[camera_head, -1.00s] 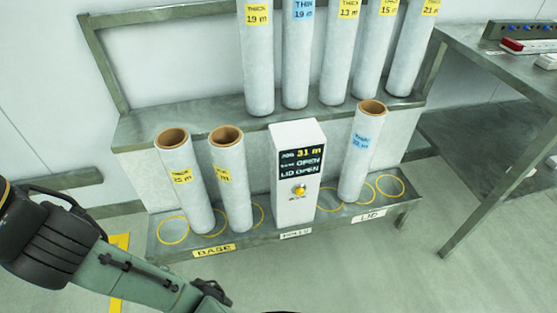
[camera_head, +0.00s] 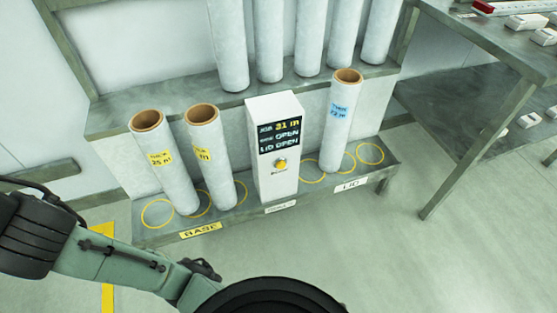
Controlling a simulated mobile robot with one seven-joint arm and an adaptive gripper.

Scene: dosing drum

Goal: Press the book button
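The button is a round yellow knob (camera_head: 280,164) on the front of a white upright box (camera_head: 272,190) in the middle of the head view. A small label under the button is too blurred to read. My gripper's fingers are not in view. Nothing covers the button.
Several rolls stand on the shelf behind. A grey table (camera_head: 505,65) is at right.

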